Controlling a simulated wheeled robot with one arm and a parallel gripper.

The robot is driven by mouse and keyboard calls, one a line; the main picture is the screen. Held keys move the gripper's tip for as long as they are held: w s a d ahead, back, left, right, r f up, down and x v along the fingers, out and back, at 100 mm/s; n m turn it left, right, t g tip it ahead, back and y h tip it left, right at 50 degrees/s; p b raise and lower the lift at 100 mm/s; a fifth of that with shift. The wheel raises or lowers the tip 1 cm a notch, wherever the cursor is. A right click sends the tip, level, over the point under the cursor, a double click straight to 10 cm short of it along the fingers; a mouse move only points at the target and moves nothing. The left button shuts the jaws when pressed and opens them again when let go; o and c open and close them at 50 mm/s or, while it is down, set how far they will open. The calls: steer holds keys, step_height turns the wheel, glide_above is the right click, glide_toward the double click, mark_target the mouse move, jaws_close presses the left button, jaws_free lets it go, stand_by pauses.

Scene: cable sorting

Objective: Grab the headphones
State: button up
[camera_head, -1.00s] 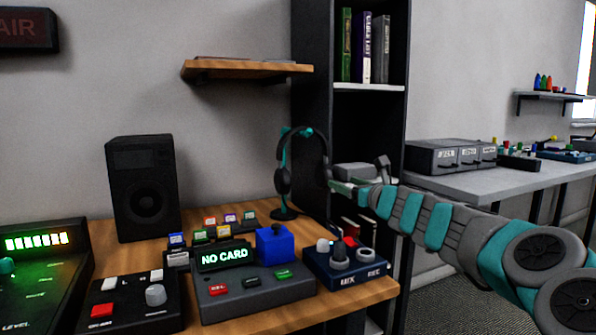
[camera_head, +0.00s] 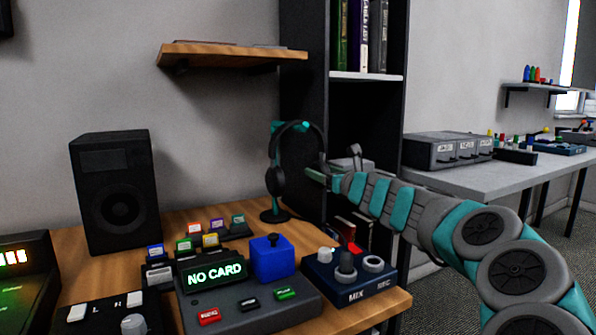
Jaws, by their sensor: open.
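The dark headphones (camera_head: 273,182) hang on a teal stand (camera_head: 273,213) at the back right of the wooden desk. The headband arches over the top of the stand, and the ear cups hang at its sides. My gripper (camera_head: 318,174) is at the right side of the headphones, at ear-cup height, with my arm reaching in from the right. It is open. Its fingertips overlap the right ear cup in the picture, and I cannot tell whether they touch it. Part of the right ear cup is hidden by the gripper.
A black speaker (camera_head: 117,192) stands at the left. A NO CARD device (camera_head: 250,300), a blue cube (camera_head: 272,260) and a knob box (camera_head: 350,275) fill the desk front. A wooden shelf (camera_head: 235,55) is above; a dark bookcase (camera_head: 305,110) stands behind my gripper.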

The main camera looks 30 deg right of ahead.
steer(key=shift+w+d+f, duration=0.1)
steer(key=shift+w+f, duration=0.1)
steer(key=shift+w, duration=1.1)
steer(key=shift+w+d+f, duration=0.1)
steer(key=shift+w+f, duration=0.1)
steer(key=shift+w, duration=1.05)
steer(key=shift+c, duration=0.3)
jaws_close()
